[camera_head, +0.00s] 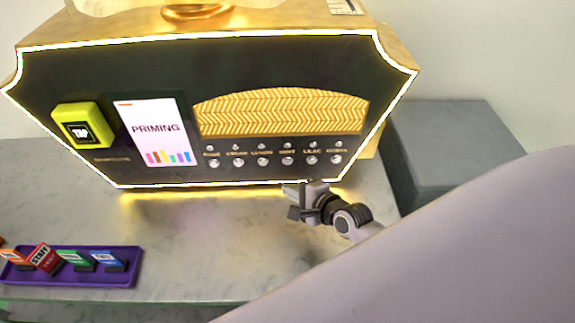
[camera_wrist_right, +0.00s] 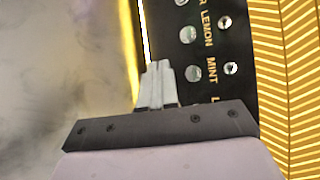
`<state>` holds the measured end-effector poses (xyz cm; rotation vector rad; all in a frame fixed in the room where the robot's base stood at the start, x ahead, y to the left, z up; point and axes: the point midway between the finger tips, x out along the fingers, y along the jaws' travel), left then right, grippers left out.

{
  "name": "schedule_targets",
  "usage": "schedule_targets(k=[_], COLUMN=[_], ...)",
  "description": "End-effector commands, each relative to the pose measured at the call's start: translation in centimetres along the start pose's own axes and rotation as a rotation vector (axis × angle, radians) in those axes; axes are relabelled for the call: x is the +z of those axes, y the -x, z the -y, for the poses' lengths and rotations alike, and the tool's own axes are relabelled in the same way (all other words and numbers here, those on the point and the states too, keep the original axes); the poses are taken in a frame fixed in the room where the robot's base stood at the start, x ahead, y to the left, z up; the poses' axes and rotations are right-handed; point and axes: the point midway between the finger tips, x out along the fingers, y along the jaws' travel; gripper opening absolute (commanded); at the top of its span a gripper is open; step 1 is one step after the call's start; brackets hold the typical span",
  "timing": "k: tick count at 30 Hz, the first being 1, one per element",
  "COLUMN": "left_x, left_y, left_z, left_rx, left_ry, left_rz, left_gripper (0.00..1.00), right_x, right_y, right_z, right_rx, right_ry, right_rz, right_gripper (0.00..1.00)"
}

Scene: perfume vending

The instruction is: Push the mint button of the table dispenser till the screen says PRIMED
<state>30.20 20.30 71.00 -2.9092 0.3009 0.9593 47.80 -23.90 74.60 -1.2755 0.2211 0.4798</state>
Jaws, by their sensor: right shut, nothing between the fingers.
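The table dispenser (camera_head: 150,60) has a black front with a glowing edge. Its screen (camera_head: 153,130) reads PRIMING above several coloured bars. The mint button (camera_head: 288,160) is a round silver knob in the row under the gold herringbone band. It also shows in the right wrist view (camera_wrist_right: 194,73), beside the MINT label. My right gripper (camera_head: 308,189) is shut and empty, near the panel's glowing lower edge and below the mint button. In the right wrist view its closed fingers (camera_wrist_right: 157,68) appear apart from the button. My left gripper is not in view.
A yellow TAP reader (camera_head: 82,125) is left of the screen. A purple tray (camera_head: 75,281) with several coloured cards, one marked STAFF, lies at the front left. A grey block (camera_head: 450,135) stands to the right. The marble counter (camera_head: 215,240) before the dispenser is mostly clear.

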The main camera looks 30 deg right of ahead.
Motion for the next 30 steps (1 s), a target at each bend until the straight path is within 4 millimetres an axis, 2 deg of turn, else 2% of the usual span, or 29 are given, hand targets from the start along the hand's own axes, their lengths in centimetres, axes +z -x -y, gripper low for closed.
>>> schedule_targets(k=[1, 5, 12, 30], left_x=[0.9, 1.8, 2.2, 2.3], left_y=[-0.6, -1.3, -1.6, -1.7], left_z=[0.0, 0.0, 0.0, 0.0], left_rx=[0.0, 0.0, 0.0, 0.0], left_ry=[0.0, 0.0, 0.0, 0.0], left_rz=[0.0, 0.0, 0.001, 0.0], left_gripper=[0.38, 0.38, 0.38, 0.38], right_x=[-0.6, -1.5, -2.6, -2.8], right_y=[-0.8, -2.1, -3.5, -3.8], right_z=[0.0, 1.0, 2.4, 2.7], right_rx=[-0.002, -0.002, 0.001, 0.001], right_ry=[0.003, 0.002, 0.001, 0.0], right_rz=[0.0, -0.001, -0.001, 0.0], right_gripper=[0.0, 0.0, 0.0, 0.0])
